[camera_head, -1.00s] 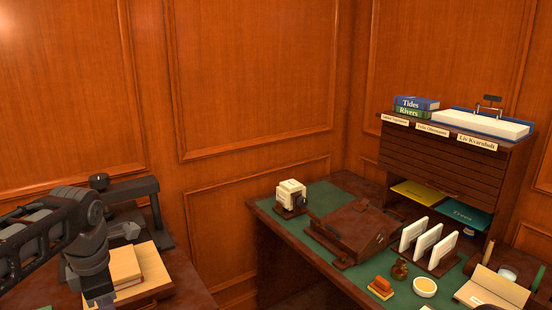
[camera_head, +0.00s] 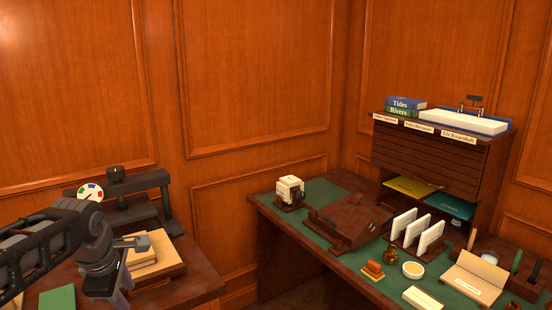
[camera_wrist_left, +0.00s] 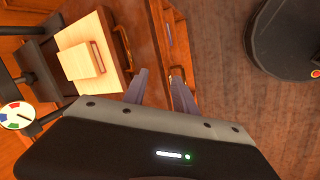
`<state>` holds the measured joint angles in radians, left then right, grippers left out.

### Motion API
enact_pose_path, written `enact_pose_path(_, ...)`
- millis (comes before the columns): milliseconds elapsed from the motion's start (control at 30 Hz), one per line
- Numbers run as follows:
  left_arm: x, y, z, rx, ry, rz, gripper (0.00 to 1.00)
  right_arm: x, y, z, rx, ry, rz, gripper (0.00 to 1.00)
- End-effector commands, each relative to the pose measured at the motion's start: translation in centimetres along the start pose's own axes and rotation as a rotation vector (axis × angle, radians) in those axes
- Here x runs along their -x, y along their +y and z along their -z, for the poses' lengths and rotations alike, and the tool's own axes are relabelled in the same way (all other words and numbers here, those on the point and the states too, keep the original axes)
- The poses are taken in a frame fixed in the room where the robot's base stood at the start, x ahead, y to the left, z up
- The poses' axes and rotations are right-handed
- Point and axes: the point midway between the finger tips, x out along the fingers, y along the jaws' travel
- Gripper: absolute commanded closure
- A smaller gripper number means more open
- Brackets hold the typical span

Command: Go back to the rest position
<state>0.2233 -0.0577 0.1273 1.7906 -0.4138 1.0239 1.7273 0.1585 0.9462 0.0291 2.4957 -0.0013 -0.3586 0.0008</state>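My left gripper (camera_head: 130,263) is at the lower left of the head view, over the front part of the left desk (camera_head: 190,291). In the left wrist view its two fingers (camera_wrist_left: 160,92) stand apart with nothing between them. The stack also shows in the left wrist view (camera_wrist_left: 80,61), clear of the fingers. My right gripper is in neither view.
A dark press-like stand (camera_head: 137,186) and a round coloured dial (camera_head: 90,192) stand behind the books. A green book (camera_head: 58,298) lies at the left. The right desk (camera_head: 290,228) holds a white-fronted device (camera_head: 290,190), a card rack (camera_head: 417,231) and a drawer cabinet (camera_head: 440,165).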

Motion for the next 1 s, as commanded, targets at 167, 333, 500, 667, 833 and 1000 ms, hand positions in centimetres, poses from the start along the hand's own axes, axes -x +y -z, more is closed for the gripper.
enact_pose_path(167, -3.7, 1.5, -3.2, -0.314, -0.071, -0.108, 0.67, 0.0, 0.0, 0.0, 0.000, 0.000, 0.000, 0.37)
enact_pose_path(333, -12.1, 0.3, -9.6, -0.759, -0.162, -0.231, 0.67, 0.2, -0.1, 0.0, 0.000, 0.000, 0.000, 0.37)
enact_pose_path(500, -21.9, -7.3, -16.5, -1.167, -0.231, -0.317, 0.67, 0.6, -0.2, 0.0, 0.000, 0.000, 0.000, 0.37)
enact_pose_path(667, -27.8, -18.4, -20.5, -1.400, -0.295, -0.293, 0.67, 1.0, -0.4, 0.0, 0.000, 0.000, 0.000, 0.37)
enact_pose_path(833, -30.0, -30.4, -22.3, -1.464, -0.421, -0.162, 0.67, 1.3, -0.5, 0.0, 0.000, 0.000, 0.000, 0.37)
enact_pose_path(1000, -29.9, -37.7, -23.1, -1.473, -0.540, -0.044, 0.67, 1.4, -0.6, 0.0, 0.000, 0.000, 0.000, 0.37)
